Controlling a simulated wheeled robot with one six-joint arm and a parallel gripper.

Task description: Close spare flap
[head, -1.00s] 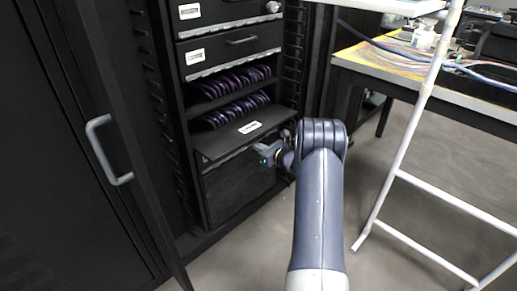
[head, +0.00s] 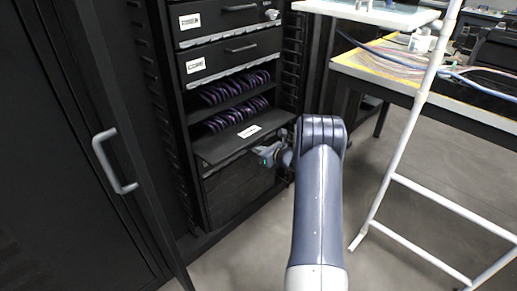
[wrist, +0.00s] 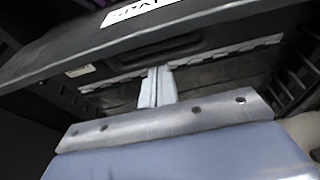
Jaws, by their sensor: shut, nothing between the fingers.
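The spare flap (head: 238,143) is a dark panel with a white label, folded down and open below the lit bays of the rack. In the wrist view the flap (wrist: 60,62) crosses the top, with part of its label readable as "SPA". My gripper (head: 268,153) is just under the flap's front edge, towards its right side. In the wrist view the fingertips of my gripper (wrist: 158,72) are together and empty, pointing below the flap. Whether they touch its underside cannot be told.
Two shut drawers or flaps, one labelled "CORE" (head: 196,65), are above bays of purple cables (head: 235,88). An open cabinet door with a handle (head: 113,160) stands left. A white ladder-like frame (head: 405,140) and a table (head: 430,90) stand right.

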